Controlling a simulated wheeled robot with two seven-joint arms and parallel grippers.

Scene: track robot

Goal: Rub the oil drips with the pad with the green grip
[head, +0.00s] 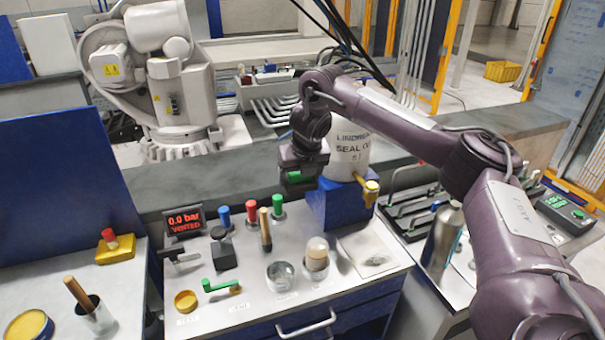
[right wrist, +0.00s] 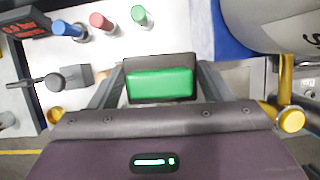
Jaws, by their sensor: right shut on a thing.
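My right gripper (head: 300,182) is shut on the pad with the green grip (head: 295,177). It holds the pad up in the air in front of the white drum and above the back of the bench. In the right wrist view the green grip (right wrist: 160,84) sits between the two fingers, with a dark edge around it. Dark smudges, which look like the oil drips (head: 374,259), lie on a pale sheet (head: 352,246) at the bench's right side, below and right of the pad. The pad is well clear of them. My left gripper is out of view.
The white drum (head: 349,150) stands on a blue block (head: 335,205) with a yellow tap (head: 371,187) over the sheet. Blue, red and green knobs (head: 278,204), a wood-handled tool (head: 265,228) and jars (head: 317,256) crowd the bench. A silver bottle (head: 441,240) stands right.

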